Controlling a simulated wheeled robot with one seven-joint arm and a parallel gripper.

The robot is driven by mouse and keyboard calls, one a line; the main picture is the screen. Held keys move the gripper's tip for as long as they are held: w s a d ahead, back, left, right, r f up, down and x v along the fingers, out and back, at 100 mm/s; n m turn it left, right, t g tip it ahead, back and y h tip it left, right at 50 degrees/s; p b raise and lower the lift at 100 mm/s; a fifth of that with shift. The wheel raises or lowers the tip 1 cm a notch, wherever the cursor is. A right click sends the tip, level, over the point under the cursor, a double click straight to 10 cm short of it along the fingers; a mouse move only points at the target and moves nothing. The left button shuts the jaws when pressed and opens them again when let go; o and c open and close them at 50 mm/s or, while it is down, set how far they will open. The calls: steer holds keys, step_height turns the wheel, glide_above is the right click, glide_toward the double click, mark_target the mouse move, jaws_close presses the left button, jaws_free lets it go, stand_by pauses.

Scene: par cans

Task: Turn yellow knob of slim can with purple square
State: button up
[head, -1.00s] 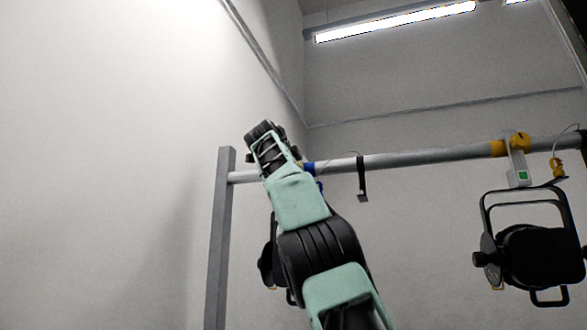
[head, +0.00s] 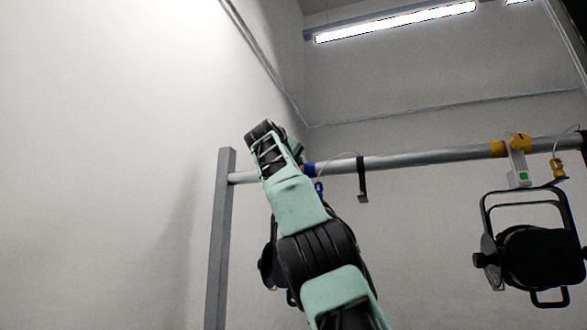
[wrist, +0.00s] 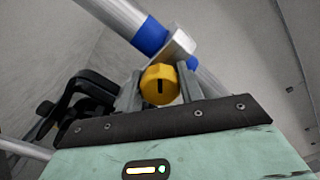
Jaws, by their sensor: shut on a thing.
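In the wrist view a yellow knob (wrist: 160,74) with a dark slot sits under a clamp on the pipe. My gripper (wrist: 159,88) has one finger on each side of the knob and is shut on it. In the head view my arm reaches up to the pipe, and the fingers and knob are hidden behind my wrist. A black can (head: 267,262) hangs behind my arm, mostly covered by it. No purple square shows in either view.
A grey pipe (head: 425,158) runs across from an upright post (head: 221,235). A dark bracket (head: 362,180) hangs from it. Another black can (head: 537,255) with a green square and a yellow knob (head: 520,142) hangs at right. Blue bands mark the pipe by my gripper (wrist: 150,37).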

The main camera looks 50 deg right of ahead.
steer(key=shift+m, duration=1.1)
steer(key=o, duration=1)
steer(key=b+v, duration=0.4)
steer(key=v, duration=1.3)
steer(key=shift+s+a+b, duration=0.15)
steer(key=shift+b, duration=0.25)
